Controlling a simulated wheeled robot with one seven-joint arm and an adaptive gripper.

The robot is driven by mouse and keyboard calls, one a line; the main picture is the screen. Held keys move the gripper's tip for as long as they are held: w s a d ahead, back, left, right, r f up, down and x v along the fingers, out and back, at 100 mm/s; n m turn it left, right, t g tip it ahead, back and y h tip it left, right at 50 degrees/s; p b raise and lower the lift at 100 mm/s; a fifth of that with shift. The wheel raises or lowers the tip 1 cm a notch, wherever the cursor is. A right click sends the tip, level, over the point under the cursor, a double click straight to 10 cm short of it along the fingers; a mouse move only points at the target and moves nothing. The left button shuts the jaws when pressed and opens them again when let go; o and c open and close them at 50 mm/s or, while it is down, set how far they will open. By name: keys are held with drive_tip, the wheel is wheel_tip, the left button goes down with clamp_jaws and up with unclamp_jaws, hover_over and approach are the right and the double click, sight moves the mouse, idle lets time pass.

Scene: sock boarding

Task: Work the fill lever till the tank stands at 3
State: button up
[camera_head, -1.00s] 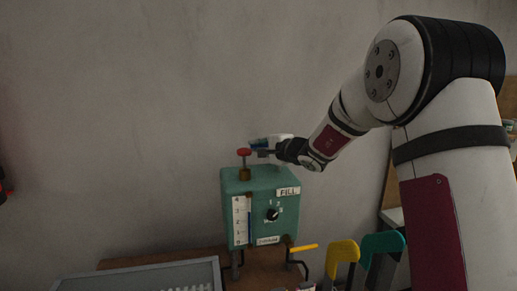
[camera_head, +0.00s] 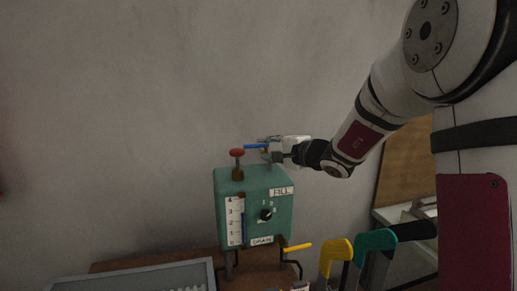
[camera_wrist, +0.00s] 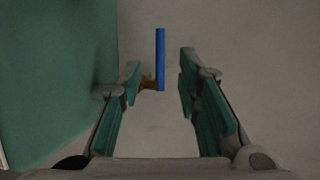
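The teal tank (camera_head: 225,190) stands on a brown bench. Its white scale (camera_head: 232,222) is numbered up to 4, and the blue column (camera_head: 243,225) beside it tops out around the 3 mark; the exact level is too small to read. The blue fill lever (camera_head: 255,146) sits above the tank's top, near the FILL label (camera_head: 282,191). My gripper (camera_head: 271,149) is over the tank's back right. In the wrist view my gripper (camera_wrist: 160,80) is open, with the blue lever (camera_wrist: 160,58) and its brass stem between and beyond the fingers, apparently ungripped.
A red-topped knob (camera_head: 237,153) rises from the tank's top left. A black dial (camera_head: 266,214) is on its front. A yellow drain lever (camera_head: 298,247) projects low at right. Yellow (camera_head: 337,251) and teal (camera_head: 376,240) handles stand further right. A grey tray (camera_head: 135,279) lies front left.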

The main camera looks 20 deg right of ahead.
drive_tip(key=shift+v, duration=1.65)
drive_tip(key=shift+s+a+r, duration=0.1)
drive_tip(key=shift+s+a, duration=0.1)
drive_tip(key=shift+a, duration=0.15)
drive_tip(key=s+a+n+g+y+p, duration=0.1)
drive_tip(key=s+a+n+g, duration=0.5)
drive_tip(key=s, duration=0.6)
drive_tip(key=s+a+n+g+y, duration=0.15)
drive_tip(key=s+a+n, duration=0.25)
drive_tip(key=s+a, duration=0.6)
drive_tip(key=s+d+f+n+g+h, duration=0.1)
drive_tip(key=s+d+h, duration=0.3)
drive_tip(key=s, duration=0.6)
drive_tip(key=s+d+f+n+g+h+p, duration=0.1)
drive_tip(key=s+d+f+n+g+h, duration=0.1)
drive_tip(key=s+d, duration=0.7)
drive_tip(key=shift+s+f+n+h, duration=0.45)
drive_tip(key=shift+f+n+h, duration=0.35)
drive_tip(key=shift+h, duration=0.45)
drive_tip(key=shift+f, duration=0.1)
